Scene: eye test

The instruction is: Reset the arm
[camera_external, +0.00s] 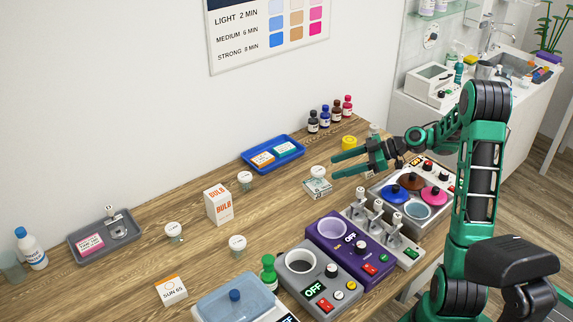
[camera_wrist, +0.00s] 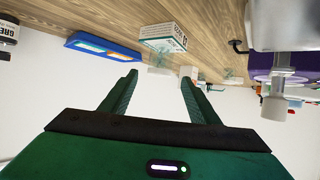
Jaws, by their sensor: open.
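My arm, green and black, reaches in from the right in the external view. My gripper (camera_external: 335,167) is above the wooden table (camera_external: 130,262), pointing left, with its two green fingers apart and nothing between them. In the wrist view my gripper (camera_wrist: 160,79) also shows spread, empty fingers. That view is tipped over, with the table at the top.
Near my gripper are a small box (camera_external: 318,188), a lidded jar (camera_external: 318,172) and a yellow item (camera_external: 349,142). A blue tray (camera_external: 293,154) lies behind. Below the arm stand a purple device (camera_external: 327,262), a grey device (camera_external: 288,278) and a device with coloured lids (camera_external: 435,194).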

